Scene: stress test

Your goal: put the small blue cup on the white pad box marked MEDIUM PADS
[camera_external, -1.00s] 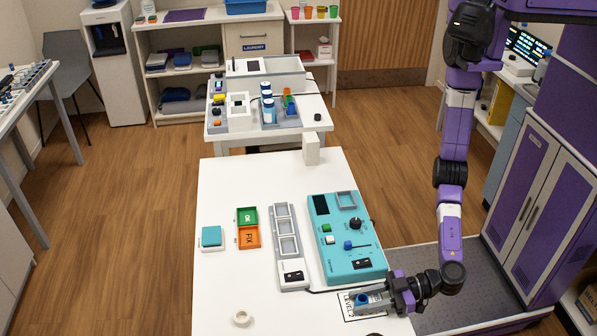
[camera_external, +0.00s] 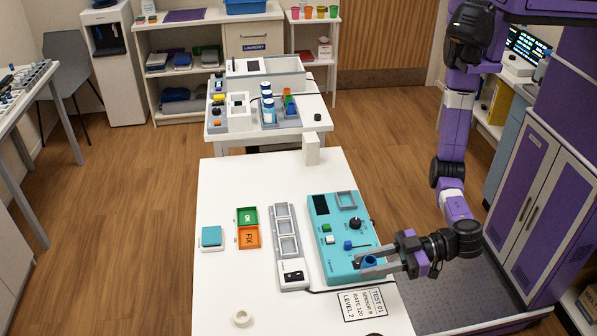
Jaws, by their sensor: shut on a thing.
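The small blue cup (camera_external: 370,261) is between the fingertips of my gripper (camera_external: 371,266), which is shut on it. The gripper comes in from the right and holds the cup over the lower part of the teal device (camera_external: 342,262) on the white table. I cannot make out a box marked MEDIUM PADS. A small white box with red (camera_external: 323,49) is on the back shelf, too small to read.
A printed card (camera_external: 369,304) lies near the device. A grey three-slot tray (camera_external: 286,231), green OK and orange FIX trays (camera_external: 248,238), a teal-topped block (camera_external: 211,237) and a white ring (camera_external: 241,318) are on the white table (camera_external: 225,285). Its far left part is clear.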

